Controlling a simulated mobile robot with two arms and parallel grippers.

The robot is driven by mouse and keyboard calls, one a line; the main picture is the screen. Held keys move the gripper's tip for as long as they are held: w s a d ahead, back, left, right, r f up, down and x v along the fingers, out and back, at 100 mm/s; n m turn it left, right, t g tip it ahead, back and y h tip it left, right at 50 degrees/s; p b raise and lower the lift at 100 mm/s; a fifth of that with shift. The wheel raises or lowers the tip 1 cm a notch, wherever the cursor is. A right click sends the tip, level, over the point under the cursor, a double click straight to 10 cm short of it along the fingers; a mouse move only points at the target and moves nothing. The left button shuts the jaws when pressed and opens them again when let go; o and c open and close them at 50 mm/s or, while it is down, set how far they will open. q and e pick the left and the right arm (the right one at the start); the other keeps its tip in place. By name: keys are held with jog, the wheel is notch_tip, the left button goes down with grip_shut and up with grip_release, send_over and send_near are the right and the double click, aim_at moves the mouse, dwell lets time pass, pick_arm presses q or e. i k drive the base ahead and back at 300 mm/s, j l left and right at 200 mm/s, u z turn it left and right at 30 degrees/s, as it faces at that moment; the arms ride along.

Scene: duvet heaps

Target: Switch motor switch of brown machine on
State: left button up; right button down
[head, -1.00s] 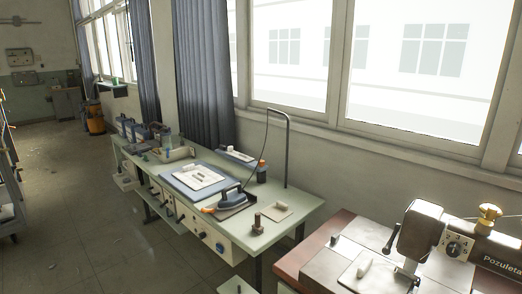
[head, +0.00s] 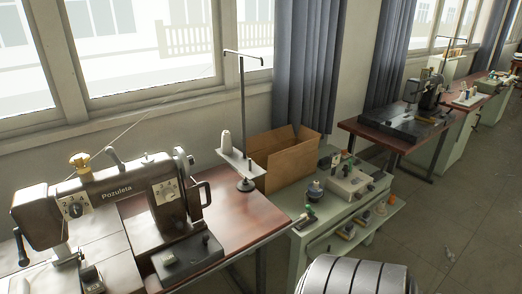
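A brown-grey sewing machine (head: 112,192) marked "Pozuleta" stands on a red-brown table at the left of the head view. It has a dial plate (head: 75,207) on its left head and another dial plate (head: 167,191) on its right end. A small dark box (head: 187,258) with a knob or button on top sits at the front right of the machine. I cannot tell which of these is the motor switch, or whether it is on. Neither of my grippers is in view.
The red-brown table top (head: 245,215) carries a thread stand (head: 243,165) with a white cone. A cardboard box (head: 285,160) and a pale bench (head: 318,228) with small devices are to its right. A darker sewing machine (head: 430,95) stands farther back. Floor (head: 450,215) at right is open.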

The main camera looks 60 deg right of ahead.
aim_at(206, 237)
jog(key=z, duration=1.5)
